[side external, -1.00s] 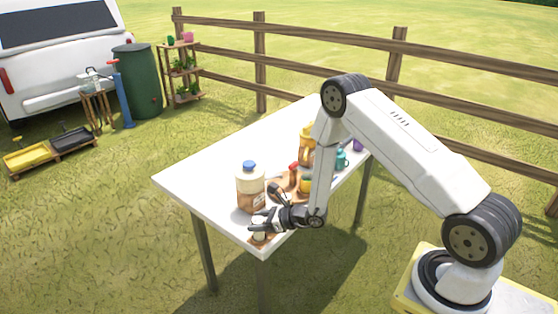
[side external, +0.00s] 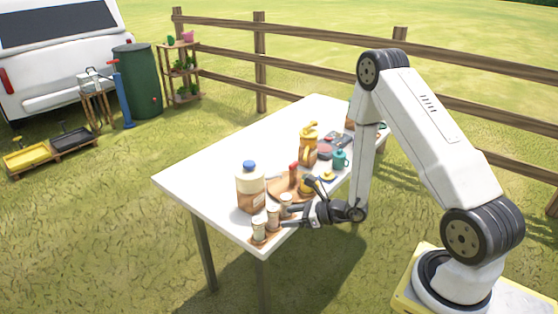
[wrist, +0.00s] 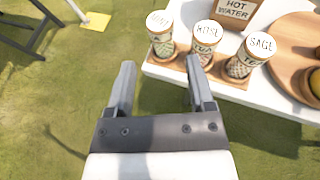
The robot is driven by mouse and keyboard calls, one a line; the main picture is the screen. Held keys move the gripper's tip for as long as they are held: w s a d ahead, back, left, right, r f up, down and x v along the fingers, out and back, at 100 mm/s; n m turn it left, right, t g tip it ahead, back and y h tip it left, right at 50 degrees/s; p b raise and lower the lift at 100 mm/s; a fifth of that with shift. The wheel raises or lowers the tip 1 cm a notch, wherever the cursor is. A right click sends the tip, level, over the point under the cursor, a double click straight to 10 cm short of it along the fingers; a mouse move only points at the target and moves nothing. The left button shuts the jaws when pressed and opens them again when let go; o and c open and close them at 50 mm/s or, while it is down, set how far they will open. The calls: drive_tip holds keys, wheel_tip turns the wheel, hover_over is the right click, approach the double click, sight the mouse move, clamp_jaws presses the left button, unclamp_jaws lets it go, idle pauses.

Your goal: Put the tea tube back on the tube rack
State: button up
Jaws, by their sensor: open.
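A small wooden tube rack (wrist: 177,64) lies at the table's near corner; its edge also shows in the side view (side external: 263,241). Three tea tubes with white lids stand upright on it. In the wrist view they are a left tube (wrist: 160,35) whose label is hard to read, a ROSE tube (wrist: 204,42) in the middle and a SAGE tube (wrist: 248,55) on the right. My gripper (wrist: 160,66) is open and empty, just off the rack's front side; it also shows in the side view (side external: 286,216). The right finger looks close to the middle tube; contact cannot be told.
A HOT WATER container (wrist: 236,12) with a blue cap stands behind the rack. A round wooden tray (wrist: 284,40) is to the right in the wrist view. The table's left half is clear.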

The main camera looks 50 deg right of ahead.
drive_tip(key=shift+v, duration=0.75)
drive_tip(key=s+a+r+n+g+y, duration=0.2)
drive_tip(key=s+a+r+n+g, duration=0.1)
drive_tip(key=s+a+n+g, duration=0.4)
drive_tip(key=s+a+r+n+g+y, duration=0.25)
drive_tip(key=a+n+g, duration=0.2)
drive_tip(key=n, duration=0.35)
drive_tip(key=d+r+n+t+h, duration=0.1)
drive_tip(key=d+r+n+h, duration=0.2)
drive_tip(key=r+n+h, duration=0.4)
drive_tip(key=shift+s+d+n+t+h, duration=0.3)
drive_tip(key=shift+n+h, duration=0.95)
drive_tip(key=shift+n, duration=3.55)
